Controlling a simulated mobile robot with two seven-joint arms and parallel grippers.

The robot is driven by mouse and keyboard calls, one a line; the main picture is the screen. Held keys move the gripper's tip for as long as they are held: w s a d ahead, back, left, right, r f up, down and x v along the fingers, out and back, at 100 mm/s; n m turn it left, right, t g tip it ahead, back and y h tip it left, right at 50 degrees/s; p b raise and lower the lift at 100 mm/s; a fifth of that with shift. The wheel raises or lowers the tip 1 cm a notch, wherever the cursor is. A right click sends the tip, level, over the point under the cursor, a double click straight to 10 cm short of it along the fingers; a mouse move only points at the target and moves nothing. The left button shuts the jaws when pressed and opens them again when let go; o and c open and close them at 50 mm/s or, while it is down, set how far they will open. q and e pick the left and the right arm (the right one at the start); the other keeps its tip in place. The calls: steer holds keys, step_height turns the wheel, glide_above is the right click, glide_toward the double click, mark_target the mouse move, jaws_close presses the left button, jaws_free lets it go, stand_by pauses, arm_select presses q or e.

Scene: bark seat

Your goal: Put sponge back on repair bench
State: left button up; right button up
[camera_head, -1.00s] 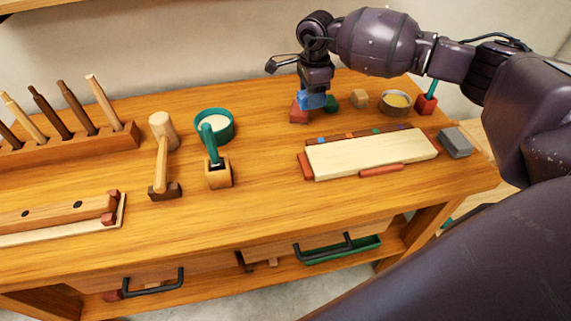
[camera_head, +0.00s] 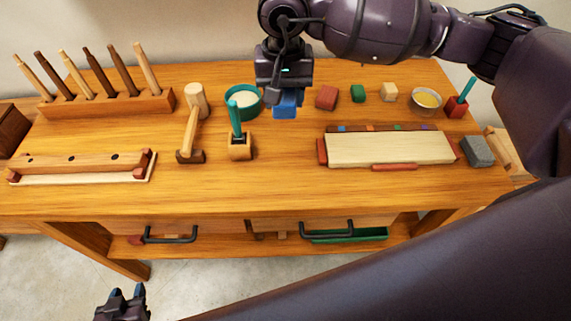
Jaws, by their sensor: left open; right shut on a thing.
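My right gripper (camera_head: 285,88) is shut on a blue block (camera_head: 285,108), which I take to be the sponge. It holds the block over the back of the wooden repair bench (camera_head: 270,185), between a teal bowl (camera_head: 245,113) and a red block (camera_head: 326,97). I cannot tell whether the block touches the bench top. The gripper hides the block's upper part. My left gripper (camera_head: 123,297) is open and empty, low at the bottom left, in front of the bench and away from the blue block.
Green (camera_head: 358,93) and beige (camera_head: 389,92) blocks and a yellow-filled bowl (camera_head: 426,99) line the back right. A pale board (camera_head: 390,148) and a grey block (camera_head: 478,151) lie at right. A mallet (camera_head: 191,125) and a holder (camera_head: 240,151) stand left. The front middle is clear.

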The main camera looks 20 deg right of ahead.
steer(key=shift+f, duration=0.45)
glide_above(285, 167)
step_height(285, 167, down, 14)
steer(key=shift+f+p, duration=0.15)
steer(key=shift+p, duration=0.25)
steer(key=shift+a+f, duration=0.1)
steer(key=shift+f, duration=0.3)
step_height(285, 167, down, 4)
steer(key=shift+r, duration=0.1)
steer(key=shift+f, duration=0.25)
steer(key=o, duration=0.9)
steer(key=shift+c, duration=0.2)
